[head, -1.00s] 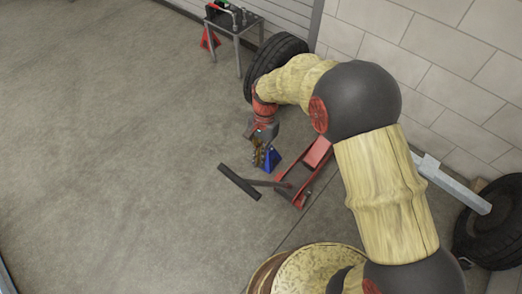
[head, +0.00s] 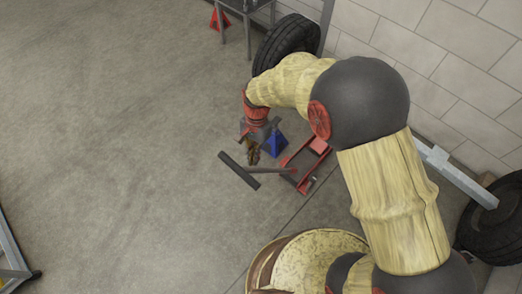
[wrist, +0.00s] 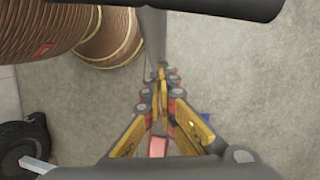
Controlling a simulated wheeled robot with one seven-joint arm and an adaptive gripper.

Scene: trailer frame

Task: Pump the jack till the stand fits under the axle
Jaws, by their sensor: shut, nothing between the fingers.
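The red floor jack (head: 292,178) stands on the floor at the middle right of the head view. Its handle runs left to a dark crossbar (head: 239,171), which also crosses the top of the wrist view (wrist: 200,8). The blue stand (head: 276,143) is upright on the floor between my gripper and the jack; its left side is partly covered. My gripper (head: 253,161) points down near the handle. In the wrist view, its fingertips (wrist: 162,74) are together and empty. The grey axle beam (head: 458,177) shows at the right; my arm hides much of it.
A tyre (head: 287,46) stands by the wall and another (head: 490,228) is at the right. A red stand (head: 220,18) is beside a metal table at the top. A trailer-like grey frame (head: 12,250) shows at lower left.

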